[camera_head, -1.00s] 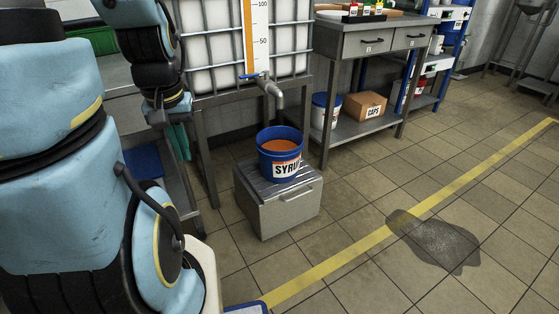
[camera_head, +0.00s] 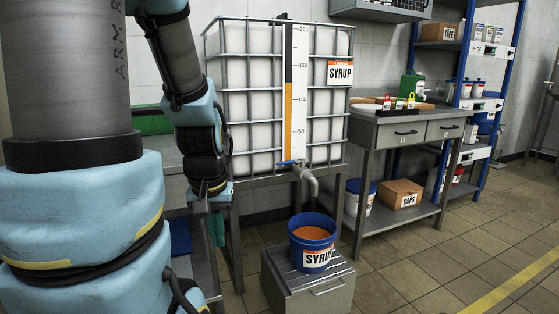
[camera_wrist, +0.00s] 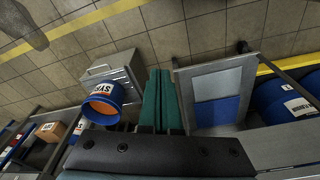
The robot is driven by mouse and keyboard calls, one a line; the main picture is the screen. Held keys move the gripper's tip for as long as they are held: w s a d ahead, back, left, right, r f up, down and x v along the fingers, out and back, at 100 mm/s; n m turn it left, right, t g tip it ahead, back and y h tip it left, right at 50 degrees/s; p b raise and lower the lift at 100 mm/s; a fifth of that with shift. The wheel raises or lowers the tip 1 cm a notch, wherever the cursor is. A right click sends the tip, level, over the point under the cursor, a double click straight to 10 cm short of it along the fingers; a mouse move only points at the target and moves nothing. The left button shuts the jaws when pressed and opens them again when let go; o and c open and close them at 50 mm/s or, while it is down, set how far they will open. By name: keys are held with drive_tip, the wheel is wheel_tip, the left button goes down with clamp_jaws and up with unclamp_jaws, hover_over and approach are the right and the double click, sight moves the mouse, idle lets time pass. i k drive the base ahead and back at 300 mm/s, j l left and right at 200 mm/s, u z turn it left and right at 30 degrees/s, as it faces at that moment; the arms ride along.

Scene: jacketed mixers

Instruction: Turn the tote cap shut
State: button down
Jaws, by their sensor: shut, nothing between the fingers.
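The tote (camera_head: 237,108) is a white container in a metal cage on a stand, with a SYRUP label and a level gauge (camera_head: 298,92). I cannot make out a cap on the tote's top. My gripper (camera_head: 217,230) hangs left of the tap, in front of the tote's stand. Its green fingers are shut and empty in the wrist view (camera_wrist: 163,98), pointing down beside the bucket and the grey box.
A blue SYRUP bucket (camera_head: 313,257) with orange contents stands on a grey box (camera_head: 330,296) below the tap. A workbench (camera_head: 385,130) with drawers is on the right, a CAPS carton (camera_head: 402,194) on its lower shelf. A blue-framed shelf (camera_head: 461,85) stands beyond. Floor at the right is clear.

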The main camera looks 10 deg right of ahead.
sight(284, 16)
drive_tip(key=i+l, duration=0.1)
drive_tip(key=l, duration=0.35)
drive_tip(key=i+l+u, duration=0.15)
drive_tip(key=l+u, duration=0.15)
drive_tip(key=l, duration=0.5)
drive_tip(key=l+u, duration=0.3)
drive_tip(key=l, duration=0.5)
